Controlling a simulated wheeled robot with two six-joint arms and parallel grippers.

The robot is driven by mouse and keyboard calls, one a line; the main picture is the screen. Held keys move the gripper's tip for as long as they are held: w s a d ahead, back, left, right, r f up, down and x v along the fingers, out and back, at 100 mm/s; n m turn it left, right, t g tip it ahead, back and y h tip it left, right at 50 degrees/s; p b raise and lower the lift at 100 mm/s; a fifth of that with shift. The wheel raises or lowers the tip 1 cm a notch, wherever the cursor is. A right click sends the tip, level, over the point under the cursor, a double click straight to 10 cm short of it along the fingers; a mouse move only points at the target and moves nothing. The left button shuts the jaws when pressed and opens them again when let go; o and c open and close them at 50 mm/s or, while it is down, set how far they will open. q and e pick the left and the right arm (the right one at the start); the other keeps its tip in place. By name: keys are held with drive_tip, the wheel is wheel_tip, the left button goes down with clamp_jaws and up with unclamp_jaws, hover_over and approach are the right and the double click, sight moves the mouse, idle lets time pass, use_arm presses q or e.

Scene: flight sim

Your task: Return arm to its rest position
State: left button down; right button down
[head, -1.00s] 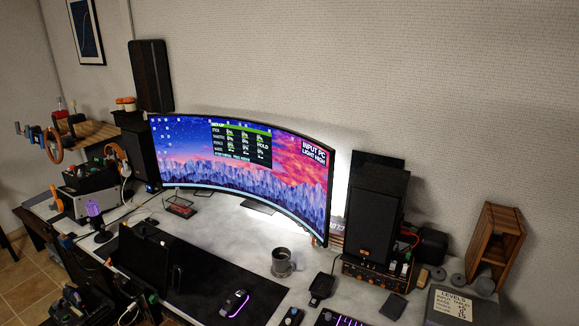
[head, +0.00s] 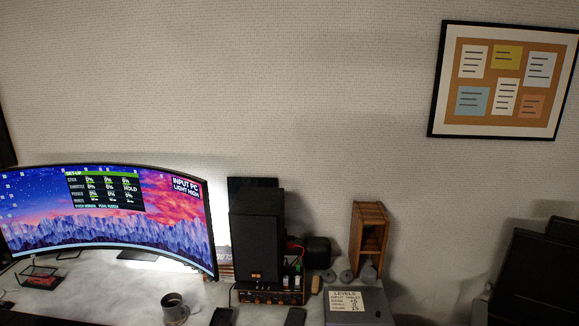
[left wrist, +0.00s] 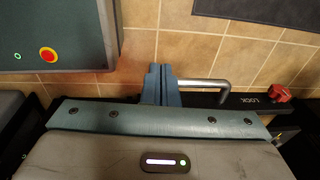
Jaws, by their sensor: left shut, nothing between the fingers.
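In the left wrist view my left gripper (left wrist: 161,84) shows its two blue-grey fingers pressed together, with nothing between them. It is over a tan tiled floor (left wrist: 190,48), apart from the desk things seen in the head view. No arm or gripper shows in the head view. My right gripper is in neither view.
In the left wrist view a dark box with a red button (left wrist: 48,55) is at upper left. A metal handle (left wrist: 205,84) and a red knob marked LOCK (left wrist: 279,93) lie right of the fingers. The head view shows a curved monitor (head: 110,225), speaker (head: 257,235) and mug (head: 175,308).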

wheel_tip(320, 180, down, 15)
drive_tip(key=b, duration=1.4)
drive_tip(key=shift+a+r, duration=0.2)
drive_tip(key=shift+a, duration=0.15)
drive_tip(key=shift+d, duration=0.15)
